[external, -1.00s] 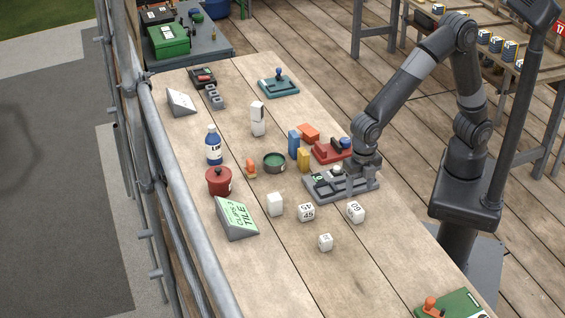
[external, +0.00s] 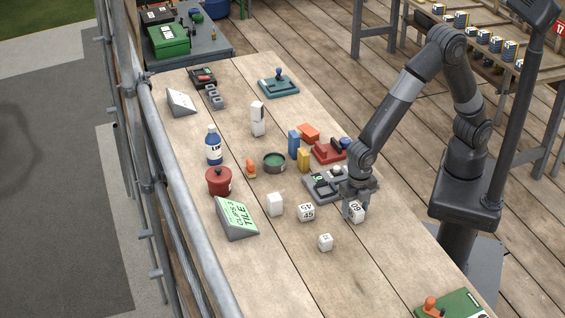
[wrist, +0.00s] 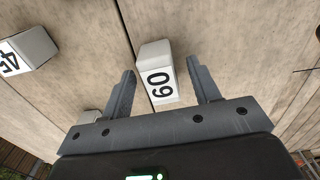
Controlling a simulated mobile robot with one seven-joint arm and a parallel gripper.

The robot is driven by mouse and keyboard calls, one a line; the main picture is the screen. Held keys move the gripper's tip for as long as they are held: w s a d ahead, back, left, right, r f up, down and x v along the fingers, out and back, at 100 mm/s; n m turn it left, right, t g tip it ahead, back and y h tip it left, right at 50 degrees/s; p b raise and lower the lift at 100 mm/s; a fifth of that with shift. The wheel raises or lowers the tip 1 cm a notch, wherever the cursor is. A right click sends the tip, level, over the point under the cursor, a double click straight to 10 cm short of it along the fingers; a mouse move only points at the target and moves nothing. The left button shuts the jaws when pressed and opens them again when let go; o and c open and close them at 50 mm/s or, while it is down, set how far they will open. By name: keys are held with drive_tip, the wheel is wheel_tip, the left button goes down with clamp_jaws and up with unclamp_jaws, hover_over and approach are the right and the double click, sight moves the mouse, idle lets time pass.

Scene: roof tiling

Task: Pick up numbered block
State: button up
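A white block (external: 357,213) with black digits that read as 60 or 09 stands on the wooden table, right of a white block (external: 306,212) marked 45. My gripper (external: 356,207) is low over the 60/09 block. In the wrist view, that block (wrist: 157,75) lies between the two open fingers (wrist: 164,88), with a gap on each side. The 45 block (wrist: 30,48) is at the wrist view's left edge. A plain-looking white block (external: 275,204) and a smaller white block (external: 325,242) with tiny marks stand nearby.
A grey device (external: 322,186) stands just behind my gripper. A green sign wedge (external: 236,218), red pot (external: 218,181), blue-labelled bottle (external: 213,145) and round green tin (external: 274,162) stand to the left. The table front is mostly clear.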

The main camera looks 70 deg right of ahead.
drive_tip(key=c, duration=1)
